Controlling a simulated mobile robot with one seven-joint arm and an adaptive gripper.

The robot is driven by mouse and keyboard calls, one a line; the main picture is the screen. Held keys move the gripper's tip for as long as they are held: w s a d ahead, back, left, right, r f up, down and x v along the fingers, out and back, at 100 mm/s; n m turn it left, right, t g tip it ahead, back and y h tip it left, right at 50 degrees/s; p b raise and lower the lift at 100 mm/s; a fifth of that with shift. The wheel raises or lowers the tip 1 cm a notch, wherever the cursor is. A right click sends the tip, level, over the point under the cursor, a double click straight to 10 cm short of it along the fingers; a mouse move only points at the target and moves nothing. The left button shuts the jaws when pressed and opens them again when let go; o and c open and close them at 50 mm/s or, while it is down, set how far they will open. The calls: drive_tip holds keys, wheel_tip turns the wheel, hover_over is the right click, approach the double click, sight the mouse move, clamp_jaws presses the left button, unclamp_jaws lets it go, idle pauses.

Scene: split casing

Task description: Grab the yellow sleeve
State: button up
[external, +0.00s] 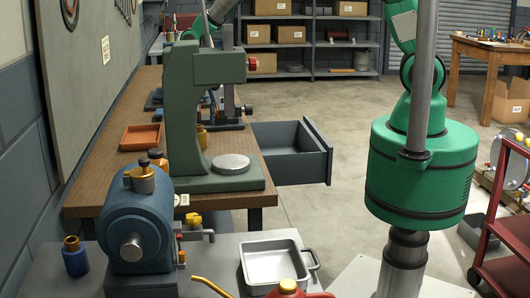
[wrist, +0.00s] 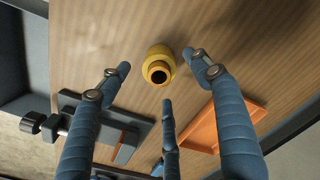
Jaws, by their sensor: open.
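The yellow sleeve (wrist: 160,58) stands on the wooden bench in the wrist view, its dark round opening facing the camera. My gripper (wrist: 158,84) has three blue jointed fingers, spread open and empty. In the picture, two fingertips lie left and right of the sleeve and the third lies below it. I cannot tell the remaining distance, and no contact shows. In the external view, a small yellow part that looks like the sleeve (external: 202,138) shows behind the green press column. My gripper is mostly hidden there behind the press.
An orange tray (wrist: 243,106) lies right of the sleeve; it also shows in the external view (external: 140,137). A dark fixture (wrist: 128,120) lies lower left in the wrist view. The green press (external: 182,100) stands in front. A grey drawer (external: 290,152) is open beside the bench.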

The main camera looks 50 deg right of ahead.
sight(198, 133)
drive_tip(key=shift+w+f+b, duration=0.1)
drive_tip(key=shift+f+b, duration=0.2)
drive_tip(key=shift+f, duration=2.25)
drive_tip(key=shift+c, duration=0.5)
clamp_jaws()
drive_tip(key=shift+w, duration=0.1)
